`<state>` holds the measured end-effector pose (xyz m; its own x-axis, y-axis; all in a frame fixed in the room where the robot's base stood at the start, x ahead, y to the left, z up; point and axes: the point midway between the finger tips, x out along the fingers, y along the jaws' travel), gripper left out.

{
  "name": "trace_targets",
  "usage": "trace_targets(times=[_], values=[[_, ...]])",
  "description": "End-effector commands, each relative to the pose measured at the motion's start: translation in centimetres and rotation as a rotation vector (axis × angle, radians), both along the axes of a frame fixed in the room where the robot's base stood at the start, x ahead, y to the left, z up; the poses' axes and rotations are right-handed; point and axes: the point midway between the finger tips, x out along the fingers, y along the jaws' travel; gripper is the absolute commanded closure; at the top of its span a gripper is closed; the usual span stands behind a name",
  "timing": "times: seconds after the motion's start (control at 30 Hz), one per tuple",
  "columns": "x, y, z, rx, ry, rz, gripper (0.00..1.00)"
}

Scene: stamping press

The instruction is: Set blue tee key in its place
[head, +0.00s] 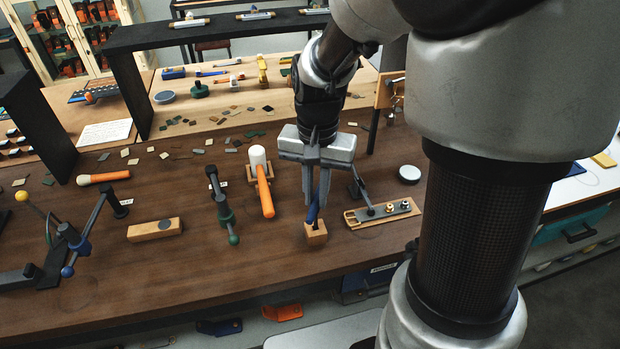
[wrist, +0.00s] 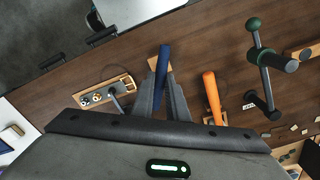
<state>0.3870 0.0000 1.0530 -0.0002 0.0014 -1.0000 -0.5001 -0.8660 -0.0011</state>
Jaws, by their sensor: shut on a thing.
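The blue tee key (head: 312,214) is between the fingers of my gripper (head: 317,203), which is shut on it. In the head view its lower end is at the top of a small wooden block (head: 316,236); I cannot tell whether it has entered the block. In the wrist view the key shows as a long blue bar (wrist: 163,62) between the fingers of my gripper (wrist: 166,92). The wooden block (wrist: 153,65) shows partly behind it. The rest of the key is hidden by the fingers.
Right of the block lies a wooden board with a lever and studs (head: 388,210). On the left stand an orange-handled mallet (head: 264,187) and a dark tool with green knobs (head: 222,205). A wooden block with a dark spot (head: 155,229) lies further left. The bench's front strip is clear.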

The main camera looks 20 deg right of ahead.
Motion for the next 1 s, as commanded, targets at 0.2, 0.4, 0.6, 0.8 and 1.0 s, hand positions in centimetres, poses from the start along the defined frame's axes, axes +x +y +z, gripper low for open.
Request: trace_targets(times=[0.2,0.4,0.6,0.8,1.0], values=[[0.0,0.0,-0.8,0.000,0.000,0.000,1.00],[0.0,0.0,-1.4,0.000,0.000,0.000,1.00],[0.0,0.0,-2.0,0.000,0.000,0.000,1.00],[0.0,0.0,-2.5,0.000,0.000,0.000,1.00],[0.0,0.0,-2.4,0.000,0.000,0.000,0.65]])
